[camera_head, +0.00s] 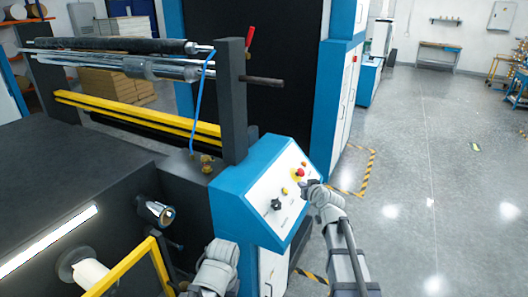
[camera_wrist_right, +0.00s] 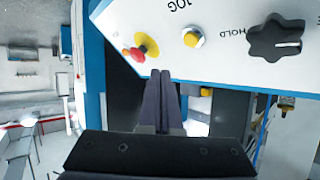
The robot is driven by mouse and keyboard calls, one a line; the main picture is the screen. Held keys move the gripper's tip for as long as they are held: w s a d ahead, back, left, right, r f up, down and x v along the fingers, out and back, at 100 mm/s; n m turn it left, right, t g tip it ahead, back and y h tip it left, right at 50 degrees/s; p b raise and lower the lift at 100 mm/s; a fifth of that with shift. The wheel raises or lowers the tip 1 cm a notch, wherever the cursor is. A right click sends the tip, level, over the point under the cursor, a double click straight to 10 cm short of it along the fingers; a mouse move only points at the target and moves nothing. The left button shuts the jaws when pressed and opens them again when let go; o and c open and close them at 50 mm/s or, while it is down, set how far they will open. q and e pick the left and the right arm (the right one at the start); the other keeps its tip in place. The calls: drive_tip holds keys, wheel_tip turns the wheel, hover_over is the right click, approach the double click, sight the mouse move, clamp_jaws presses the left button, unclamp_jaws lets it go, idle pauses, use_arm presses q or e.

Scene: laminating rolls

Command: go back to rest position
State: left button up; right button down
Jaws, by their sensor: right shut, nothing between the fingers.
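My right gripper (camera_head: 310,185) is in front of the right edge of the control panel (camera_head: 262,212), a sloped white face in a blue housing. In the right wrist view its two dark fingers (camera_wrist_right: 160,78) are together with nothing between them, and their tips are near the panel's lower edge. The red button on a yellow base (camera_wrist_right: 142,50) is just beyond the tips to the left. My left arm (camera_head: 215,268) shows at the bottom of the head view; its jaws cannot be made out.
A yellow button (camera_wrist_right: 193,38) and a black rotary knob (camera_wrist_right: 276,40) are on the panel. The laminating machine with its rollers (camera_head: 120,62) and yellow bars (camera_head: 135,115) fills the left. A blue and white cabinet (camera_head: 338,85) stands behind. Grey floor (camera_head: 440,180) at right is open.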

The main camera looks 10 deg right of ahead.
drive_tip(key=s+a+f+g, duration=0.2)
drive_tip(key=s+f, duration=0.1)
drive_tip(key=s, duration=0.1)
drive_tip(key=s+a+f+g, duration=0.2)
drive_tip(key=s+f, duration=0.1)
drive_tip(key=s, duration=0.2)
drive_tip(key=s+a+f+g+y, duration=0.1)
drive_tip(key=s+a+f+g, duration=0.1)
drive_tip(key=s+a+f, duration=0.1)
drive_tip(key=shift+s+n+g, duration=0.3)
drive_tip(key=shift+s+n, duration=0.1)
drive_tip(key=shift+s, duration=0.3)
drive_tip(key=s+f+m+g+h, duration=0.1)
drive_tip(key=s+f+g, duration=0.15)
drive_tip(key=s, duration=0.45)
drive_tip(key=s+f+g+h, duration=0.1)
drive_tip(key=s+f+g, duration=0.15)
drive_tip(key=s, duration=0.45)
drive_tip(key=s+a+f+n+g+h+b, duration=0.1)
drive_tip(key=s+a+f+n+g+b, duration=0.1)
drive_tip(key=s+a+f+b, duration=0.5)
drive_tip(key=a+f+n+b, duration=0.1)
drive_tip(key=a+f+b, duration=0.2)
drive_tip(key=f+b, duration=0.1)
drive_tip(key=shift+a+f+h+b, duration=0.15)
drive_tip(key=shift+a+h+b, duration=0.15)
drive_tip(key=shift+b, duration=0.3)
